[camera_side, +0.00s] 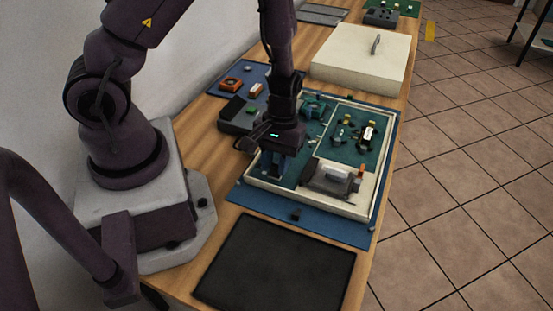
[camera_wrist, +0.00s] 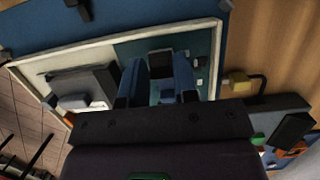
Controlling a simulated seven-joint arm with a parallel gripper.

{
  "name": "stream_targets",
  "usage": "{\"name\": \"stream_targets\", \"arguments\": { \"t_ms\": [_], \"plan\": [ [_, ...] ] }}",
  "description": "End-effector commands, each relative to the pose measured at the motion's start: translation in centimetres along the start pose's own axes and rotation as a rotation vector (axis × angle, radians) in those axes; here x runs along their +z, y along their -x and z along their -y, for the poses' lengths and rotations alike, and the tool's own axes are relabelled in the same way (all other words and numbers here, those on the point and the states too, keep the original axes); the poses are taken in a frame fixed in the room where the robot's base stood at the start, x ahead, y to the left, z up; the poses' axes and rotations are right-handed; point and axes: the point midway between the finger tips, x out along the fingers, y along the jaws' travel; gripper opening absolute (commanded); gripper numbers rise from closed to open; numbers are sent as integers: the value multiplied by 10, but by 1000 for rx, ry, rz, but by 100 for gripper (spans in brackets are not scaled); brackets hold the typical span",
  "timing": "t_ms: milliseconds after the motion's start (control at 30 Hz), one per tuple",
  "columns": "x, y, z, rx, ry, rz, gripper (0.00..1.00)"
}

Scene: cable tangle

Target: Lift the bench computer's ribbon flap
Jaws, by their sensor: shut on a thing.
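The bench computer (camera_side: 352,215) is an open, cream-walled case with green boards inside, lying on a blue mat. My gripper (camera_side: 271,170) points down inside its left part, with the blue fingers low over the board. In the wrist view my gripper (camera_wrist: 160,88) has its fingers closed around a small part over the teal board (camera_wrist: 135,47). That part is mostly hidden between the fingers; by its place it appears to be the ribbon flap. I cannot tell how far it is raised. A grey boxy module (camera_side: 325,178) sits in the case's near right corner.
A black mat (camera_side: 275,265) lies on the near bench. A cream lid with a handle (camera_side: 360,58) lies behind the case. A blue mat with small parts (camera_side: 228,82) and a dark box lie to the left. The bench's right edge runs close by the case.

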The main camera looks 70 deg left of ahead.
Motion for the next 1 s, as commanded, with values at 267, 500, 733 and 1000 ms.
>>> {"name": "stream_targets", "arguments": {
  "t_ms": [267,500,733,1000],
  "plan": [
    [8,0,0,0,-3,-191,4],
    [12,-1,0,1,0,-315,4],
    [14,-2,0,1,1,-370,4],
    [13,-2,0,2,2,-380,4]
  ]
}}
